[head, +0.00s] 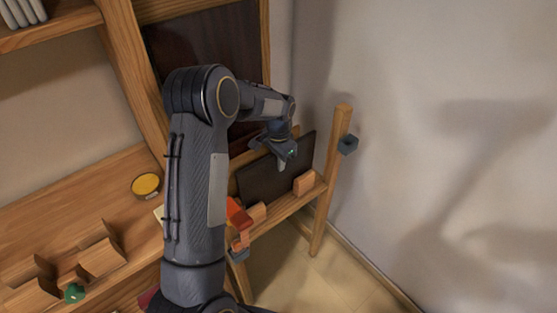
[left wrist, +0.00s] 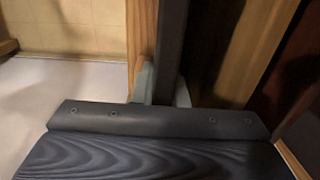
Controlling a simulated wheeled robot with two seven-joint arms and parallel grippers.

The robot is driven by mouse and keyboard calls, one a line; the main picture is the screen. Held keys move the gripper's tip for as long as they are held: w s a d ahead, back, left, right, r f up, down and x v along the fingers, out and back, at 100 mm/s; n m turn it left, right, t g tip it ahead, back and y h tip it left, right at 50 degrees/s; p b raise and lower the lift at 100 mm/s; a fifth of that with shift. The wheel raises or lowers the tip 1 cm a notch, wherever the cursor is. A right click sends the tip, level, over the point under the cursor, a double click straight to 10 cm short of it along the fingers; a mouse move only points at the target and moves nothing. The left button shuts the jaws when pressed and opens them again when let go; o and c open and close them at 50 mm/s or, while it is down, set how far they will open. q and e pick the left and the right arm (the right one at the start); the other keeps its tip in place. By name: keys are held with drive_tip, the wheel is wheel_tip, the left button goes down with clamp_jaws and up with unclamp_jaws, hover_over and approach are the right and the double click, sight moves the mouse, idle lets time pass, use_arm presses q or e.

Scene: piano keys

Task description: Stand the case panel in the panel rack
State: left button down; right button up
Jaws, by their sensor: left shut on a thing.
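The case panel (head: 270,178) is a flat dark board, standing on edge and slightly tilted at the panel rack (head: 290,204), a wooden frame with a post and a low rail. My left gripper (head: 287,154) is shut on the panel's upper edge. In the left wrist view the panel (left wrist: 170,45) runs between the two pale fingers of the left gripper (left wrist: 160,88). Two small wooden blocks (head: 304,183) sit on the rail in front of the panel. Whether its lower edge rests on the rail cannot be told.
A wooden bench (head: 95,200) at the left holds a yellow round tin (head: 146,185), wooden cradles (head: 100,257) and a green item (head: 74,293). A grey-blue block (head: 347,144) is on the rack's post. A plain wall stands at the right. My left arm hides the middle.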

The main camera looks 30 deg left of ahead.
use_arm(q)
drive_tip(key=shift+f, duration=0.2)
drive_tip(key=c, duration=1.4)
unclamp_jaws()
drive_tip(key=shift+o, duration=0.2)
